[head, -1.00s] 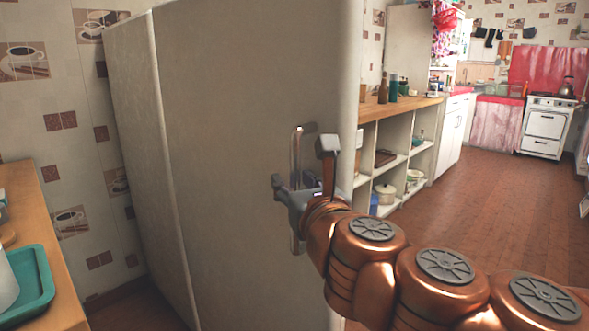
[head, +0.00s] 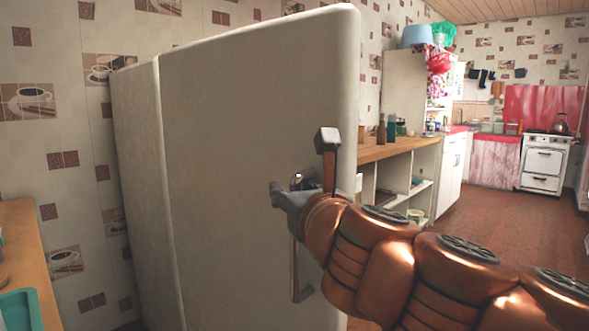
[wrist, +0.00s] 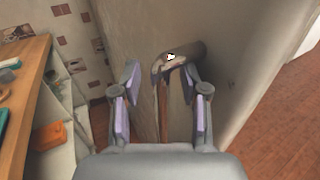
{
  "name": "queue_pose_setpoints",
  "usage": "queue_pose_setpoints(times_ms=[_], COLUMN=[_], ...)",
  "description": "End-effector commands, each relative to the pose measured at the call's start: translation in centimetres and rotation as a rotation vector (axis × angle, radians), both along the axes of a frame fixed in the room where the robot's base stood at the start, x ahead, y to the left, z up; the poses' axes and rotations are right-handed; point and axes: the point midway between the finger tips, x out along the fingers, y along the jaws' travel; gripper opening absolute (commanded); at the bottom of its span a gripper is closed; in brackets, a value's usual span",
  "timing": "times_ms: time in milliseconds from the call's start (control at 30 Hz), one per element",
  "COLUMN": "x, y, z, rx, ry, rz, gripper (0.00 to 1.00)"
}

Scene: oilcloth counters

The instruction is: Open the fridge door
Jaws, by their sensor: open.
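The white fridge (head: 215,110) stands against the tiled wall, and its broad door face shows no clear open gap. Its upright metal handle (head: 296,265) is near the door's right edge. The handle also shows in the wrist view (wrist: 164,105), with its bent upper end toward the door. My gripper (head: 301,166) is open at the upper part of the handle. In the wrist view, my gripper's fingers (wrist: 161,103) are on either side of the handle, with space between them and the bar. My gripper hides part of the handle in the head view.
A wooden counter (head: 28,235) with a teal tray (head: 18,310) is at the left. An open shelf unit with a wooden top (head: 395,150) stands right of the fridge. Beyond it, brown floor (head: 500,225) is clear toward a white stove (head: 544,165).

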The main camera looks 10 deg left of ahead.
Motion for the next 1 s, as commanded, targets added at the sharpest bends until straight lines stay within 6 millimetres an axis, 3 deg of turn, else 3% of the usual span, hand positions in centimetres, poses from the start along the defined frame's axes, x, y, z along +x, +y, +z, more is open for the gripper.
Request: queue_pose_setpoints(times_ms=[300,600,867,900,1000], x=[0.0,-0.3,-0.2,-0.8,-1.0], y=[-0.1,-0.3,-0.3,0.6,0.8], z=[3.3,5.0,5.2,2.3,2.2], rx=[0.005,0.01,0.012,0.005,0.003], ry=[-0.019,-0.029,-0.029,0.078,0.08], rz=[0.002,0.007,0.009,0.043,0.044], gripper=[0.43,0.43,0.43,0.43,0.43])
